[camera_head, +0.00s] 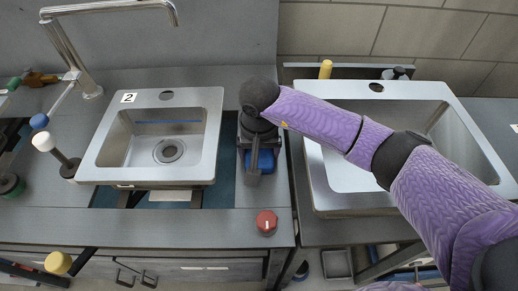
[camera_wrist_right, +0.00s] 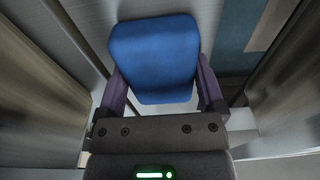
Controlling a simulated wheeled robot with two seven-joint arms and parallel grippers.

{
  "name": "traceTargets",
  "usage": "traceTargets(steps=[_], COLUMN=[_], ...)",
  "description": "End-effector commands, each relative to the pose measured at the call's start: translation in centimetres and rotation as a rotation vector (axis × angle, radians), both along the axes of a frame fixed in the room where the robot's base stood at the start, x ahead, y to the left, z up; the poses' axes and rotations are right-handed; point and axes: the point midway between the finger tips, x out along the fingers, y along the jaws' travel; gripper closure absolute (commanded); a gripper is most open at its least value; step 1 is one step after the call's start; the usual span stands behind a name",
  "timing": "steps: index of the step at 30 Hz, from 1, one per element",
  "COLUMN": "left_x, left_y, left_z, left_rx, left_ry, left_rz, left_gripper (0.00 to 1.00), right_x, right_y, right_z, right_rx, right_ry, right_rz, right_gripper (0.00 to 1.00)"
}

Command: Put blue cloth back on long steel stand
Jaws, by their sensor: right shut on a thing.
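The blue cloth (camera_head: 266,161) shows as a small patch beside my right gripper (camera_head: 254,166), in the gap between the two sinks. In the right wrist view the blue cloth (camera_wrist_right: 153,58) is a flat, rounded blue block between the two dark fingers of my right gripper (camera_wrist_right: 163,92), which is shut on it. My gripper and wrist hide much of the cloth in the head view. I cannot clearly make out a long steel stand. My left gripper is not in view.
A steel sink (camera_head: 210,128) marked 2 is on the left, with a tall faucet (camera_head: 62,43). A second sink (camera_head: 330,160) lies right, partly under my right arm. A red knob (camera_head: 266,222) sits on the front counter.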

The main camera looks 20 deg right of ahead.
Motion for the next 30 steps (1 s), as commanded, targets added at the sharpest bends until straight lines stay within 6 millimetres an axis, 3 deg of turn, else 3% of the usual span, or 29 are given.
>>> traceTargets(steps=[4, 5, 6, 15, 24, 30], left_x=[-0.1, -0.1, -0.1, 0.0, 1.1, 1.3], left_y=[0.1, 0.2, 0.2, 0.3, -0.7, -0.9], left_z=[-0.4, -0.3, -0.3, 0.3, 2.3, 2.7], left_rx=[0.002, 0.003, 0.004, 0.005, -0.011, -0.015], left_ry=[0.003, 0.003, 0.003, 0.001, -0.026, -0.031], left_rz=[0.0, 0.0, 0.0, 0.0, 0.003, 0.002], left_gripper=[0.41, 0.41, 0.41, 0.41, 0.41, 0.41], right_x=[0.0, 0.0, 0.0, 0.0, -0.9, -1.3], right_y=[0.0, 0.0, 0.0, 0.0, 0.3, 0.4], right_z=[-0.4, -0.3, -0.3, 0.7, 8.8, 11.7], right_rx=[0.0, 0.0, 0.0, 0.0, 0.0, 0.0], right_ry=[0.0, 0.0, 0.0, -0.002, -0.005, -0.002], right_rz=[0.001, 0.001, 0.001, 0.0, 0.001, 0.0], right_gripper=[0.68, 0.09, 0.0, 0.0, 0.0, 0.0])
